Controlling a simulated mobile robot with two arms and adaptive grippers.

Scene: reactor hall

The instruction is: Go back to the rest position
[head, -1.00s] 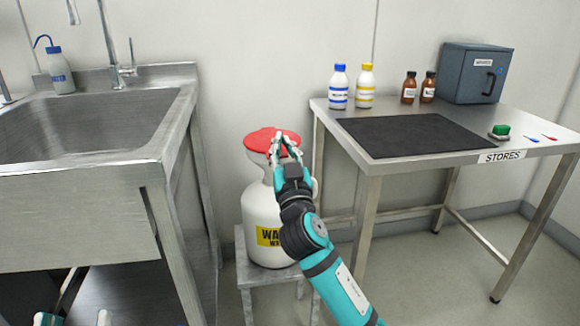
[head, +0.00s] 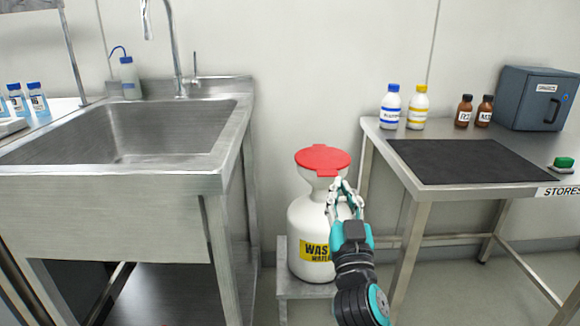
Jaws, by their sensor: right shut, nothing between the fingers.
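My right gripper (head: 344,190) is shut and empty. It stands in front of the white waste container (head: 307,225), just below its red lid (head: 323,158). The lid lies closed over the container's mouth, and the gripper and wrist hide part of the container's right side and label. I cannot tell from this view whether the fingers touch it. My left gripper is not in view.
The container stands on a small metal stool (head: 294,285) between the steel sink (head: 215,177) and the stores table (head: 410,190). The table bears a dark mat (head: 470,162), several bottles and a blue-grey cabinet (head: 535,98). Floor shows under the table.

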